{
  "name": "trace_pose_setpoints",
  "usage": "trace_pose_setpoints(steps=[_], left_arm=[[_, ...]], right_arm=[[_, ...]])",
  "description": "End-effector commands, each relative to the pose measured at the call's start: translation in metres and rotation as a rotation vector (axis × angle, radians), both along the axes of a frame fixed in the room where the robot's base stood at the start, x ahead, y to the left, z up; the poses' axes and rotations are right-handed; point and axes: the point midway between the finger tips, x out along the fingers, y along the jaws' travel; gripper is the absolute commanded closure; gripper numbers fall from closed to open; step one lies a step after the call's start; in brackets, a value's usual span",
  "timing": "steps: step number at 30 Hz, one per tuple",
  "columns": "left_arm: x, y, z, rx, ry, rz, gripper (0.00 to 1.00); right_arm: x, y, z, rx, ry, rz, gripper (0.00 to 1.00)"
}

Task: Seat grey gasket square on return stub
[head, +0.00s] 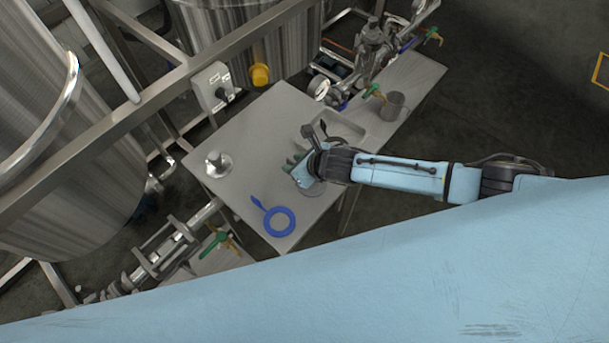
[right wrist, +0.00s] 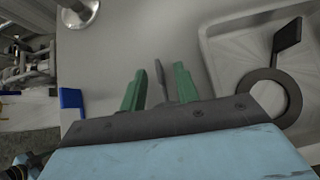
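A grey gasket lies on the steel table; its slim tab (right wrist: 161,82) stands between my right gripper's green fingers in the right wrist view. Its ring is mostly hidden under the gripper. My right gripper (head: 294,163) is over the middle of the table; its fingers (right wrist: 158,88) are open, with a gap on either side of the tab. A round steel stub with a wide foot (head: 218,164), seemingly the return stub, stands bare on the left of the table; its foot (right wrist: 80,14) shows at the wrist view's top. My left gripper is not in view.
A blue gasket ring (head: 280,221) with a tab lies at the table's near side. A darker gasket (right wrist: 268,98) lies in the recessed tray (right wrist: 220,45) to the right. Tanks, rails and pipes border the table (head: 262,125); the surface between gripper and stub is clear.

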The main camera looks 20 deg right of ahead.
Motion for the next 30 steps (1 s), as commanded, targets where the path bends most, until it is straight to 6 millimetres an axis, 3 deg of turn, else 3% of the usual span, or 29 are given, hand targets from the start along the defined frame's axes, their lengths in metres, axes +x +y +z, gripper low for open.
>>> trace_pose_setpoints(steps=[11, 19, 30], left_arm=[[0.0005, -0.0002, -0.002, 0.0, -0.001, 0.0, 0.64], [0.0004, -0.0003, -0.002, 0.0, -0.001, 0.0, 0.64], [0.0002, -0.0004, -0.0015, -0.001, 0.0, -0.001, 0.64]], right_arm=[[0.0063, 0.004, -0.0074, 0.001, -0.001, 0.0, 0.69], [0.0061, 0.0039, -0.0074, 0.0, 0.0, 0.0, 1.0], [0.0064, 0.0039, -0.0051, 0.001, -0.001, 0.0, 1.0]])
